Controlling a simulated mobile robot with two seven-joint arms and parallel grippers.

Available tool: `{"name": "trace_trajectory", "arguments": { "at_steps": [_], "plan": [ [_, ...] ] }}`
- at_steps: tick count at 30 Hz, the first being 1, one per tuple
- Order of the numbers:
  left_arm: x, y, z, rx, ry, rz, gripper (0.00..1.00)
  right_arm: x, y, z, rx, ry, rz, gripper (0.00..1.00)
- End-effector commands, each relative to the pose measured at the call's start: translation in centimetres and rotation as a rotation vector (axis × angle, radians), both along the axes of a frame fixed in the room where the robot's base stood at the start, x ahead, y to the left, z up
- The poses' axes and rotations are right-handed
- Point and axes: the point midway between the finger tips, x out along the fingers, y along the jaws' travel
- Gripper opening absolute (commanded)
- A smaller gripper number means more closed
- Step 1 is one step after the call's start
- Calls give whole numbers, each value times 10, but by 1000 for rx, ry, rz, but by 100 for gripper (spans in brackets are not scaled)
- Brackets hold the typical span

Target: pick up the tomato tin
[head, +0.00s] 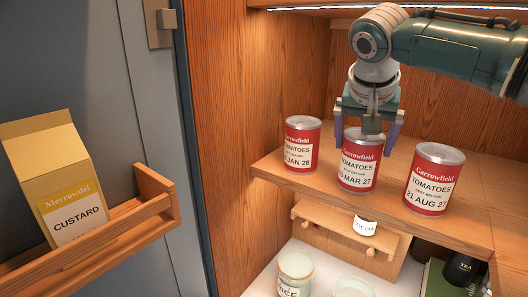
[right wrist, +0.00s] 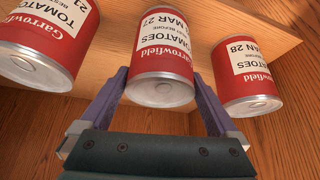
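Three red-and-white Garrowfield tomato tins stand upright in a row on the wooden shelf. The left tin (head: 301,145) reads "JAN 28", the middle tin (head: 358,168) "MAR 27", and the right tin (head: 433,180) "21 AUG 27". My right gripper (head: 364,145) points down over the middle tin, with its purple fingers open on either side of the tin's upper part. In the right wrist view the middle tin (right wrist: 162,60) lies between the spread fingertips (right wrist: 161,76); whether either finger touches it I cannot tell. My left gripper is not in view.
The left tin (right wrist: 243,75) and right tin (right wrist: 45,45) flank the gripper closely. Wooden walls close the shelf (head: 468,232) at back and left. Below are a small rack (head: 340,232) and jars (head: 295,272). A custard carton (head: 62,180) stands in a door rack (head: 110,235).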

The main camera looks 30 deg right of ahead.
Motion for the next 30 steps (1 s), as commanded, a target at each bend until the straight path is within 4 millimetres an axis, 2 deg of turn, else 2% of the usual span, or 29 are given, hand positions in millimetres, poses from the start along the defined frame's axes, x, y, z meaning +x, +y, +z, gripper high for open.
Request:
{"name": "trace_trajectory", "arguments": {
  "at_steps": [2, 24, 30],
  "plan": [
    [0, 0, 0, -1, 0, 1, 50, 0, 0, 0, 0, 0, 0, 85],
    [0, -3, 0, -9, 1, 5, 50, 0, 0, 1, 0, 0, -1, 2],
    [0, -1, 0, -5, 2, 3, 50, 1, 0, 2, -1, -4, -1, 0]
  ]
}}
